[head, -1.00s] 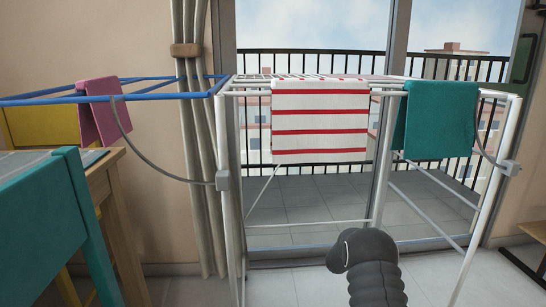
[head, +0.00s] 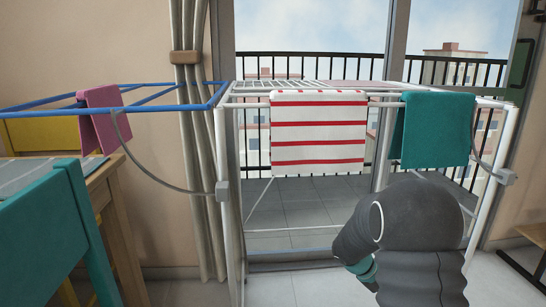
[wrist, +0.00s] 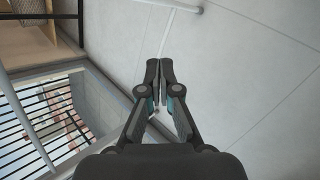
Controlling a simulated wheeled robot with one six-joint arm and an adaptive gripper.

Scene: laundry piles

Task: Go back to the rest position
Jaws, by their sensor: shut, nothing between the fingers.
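My gripper (wrist: 159,82) shows in the wrist view with its two dark fingers together and nothing between them. Pale floor tiles and a thin white bar lie beyond the fingertips. In the head view my dark arm stands at the lower right, in front of the drying rack, and covers part of its lower frame. The gripper fingers do not show in the head view. The arm looks bent, with its large rounded joint just below the teal towel.
A white drying rack (head: 222,150) holds a red-striped towel (head: 318,155) and a teal towel (head: 432,130). A pink cloth (head: 100,120) hangs on the blue rack wing (head: 170,92). A teal chair (head: 45,235) and wooden table (head: 115,210) stand at left. Balcony railing is behind.

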